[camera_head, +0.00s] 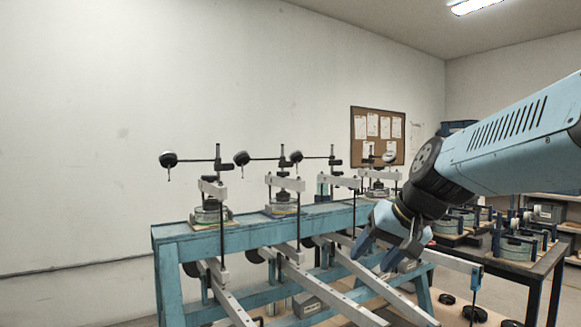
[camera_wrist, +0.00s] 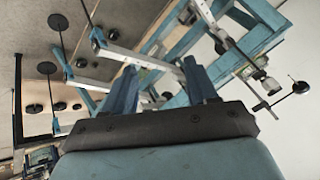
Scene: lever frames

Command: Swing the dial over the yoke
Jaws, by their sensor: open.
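Several lever frames stand along the blue bench (camera_head: 270,231). Three black round dials, the left dial (camera_head: 168,159), the second dial (camera_head: 241,158) and the third dial (camera_head: 296,157), sit on thin horizontal arms left of their posts, out to the side of the pale yokes. The left yoke (camera_head: 212,188) and second yoke (camera_head: 285,182) are pale crossbars above round specimen pots. A dial also shows in the wrist view (camera_wrist: 300,87). My gripper (camera_head: 377,257) is open and empty, in front of the bench's right part. Its fingers point down-left, apart from the dials. In the wrist view my gripper (camera_wrist: 160,68) has nothing between its fingers.
Long pale lever beams (camera_head: 312,284) slope out from the bench below my gripper. Thin vertical rods hang from the yokes. A dark table (camera_head: 533,264) with more pots stands right. The space above the bench's left part is free of my arm.

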